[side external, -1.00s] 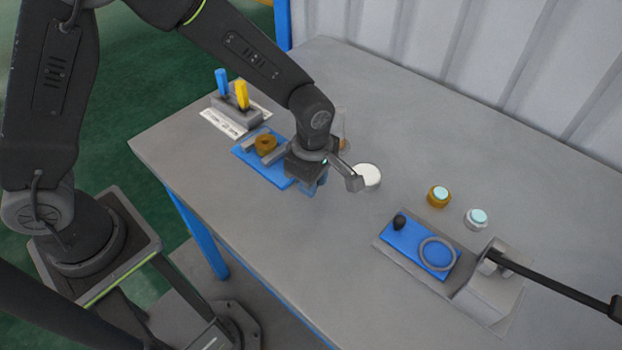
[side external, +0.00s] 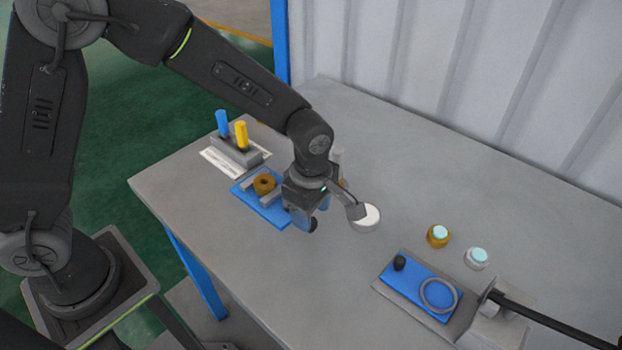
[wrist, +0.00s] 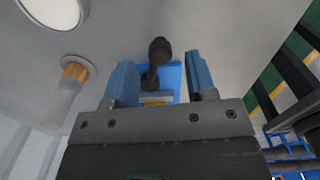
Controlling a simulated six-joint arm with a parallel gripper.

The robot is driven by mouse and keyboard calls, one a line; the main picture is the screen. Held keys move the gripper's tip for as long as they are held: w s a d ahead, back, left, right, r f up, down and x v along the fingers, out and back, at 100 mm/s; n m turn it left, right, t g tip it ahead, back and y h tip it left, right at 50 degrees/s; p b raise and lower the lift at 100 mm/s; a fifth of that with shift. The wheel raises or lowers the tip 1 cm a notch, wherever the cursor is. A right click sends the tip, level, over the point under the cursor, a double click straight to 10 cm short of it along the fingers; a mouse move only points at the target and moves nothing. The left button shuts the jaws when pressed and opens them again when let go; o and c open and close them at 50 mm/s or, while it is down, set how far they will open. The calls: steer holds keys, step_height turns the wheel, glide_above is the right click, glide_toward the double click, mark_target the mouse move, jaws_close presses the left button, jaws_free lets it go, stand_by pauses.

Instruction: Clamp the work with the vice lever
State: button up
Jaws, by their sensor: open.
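The vice (side external: 262,206) has a blue base and grey jaws, and sits left of centre on the bench. A brass-coloured ring-like work (side external: 264,183) stands between its jaws; whether they touch it I cannot tell. The lever's black knob (side external: 312,226) shows just below my gripper (side external: 304,214). In the wrist view my gripper (wrist: 160,62) is open, with the knob (wrist: 160,48) and lever arm (wrist: 150,80) in line with the gap between its blue fingers. I cannot tell whether either finger touches the knob. Part of the vice is hidden behind my gripper.
A holder (side external: 236,153) with blue and yellow handles stands behind the vice. A white disc (side external: 366,217) is close right of my gripper.

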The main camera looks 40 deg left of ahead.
step_height(320, 180, up, 10)
steer(key=shift+r, duration=0.25)
steer(key=s+a+r+m+t, duration=0.2)
steer(key=s+a+r+m, duration=0.2)
steer(key=s+a+m, duration=0.3)
steer(key=s+a+r+m+t, duration=0.3)
steer(key=s+a+m, duration=0.4)
steer(key=m, duration=0.5)
steer(key=shift+s+a+r+t, duration=0.15)
steer(key=shift+s+r+t, duration=0.25)
steer(key=shift+s, duration=0.75)
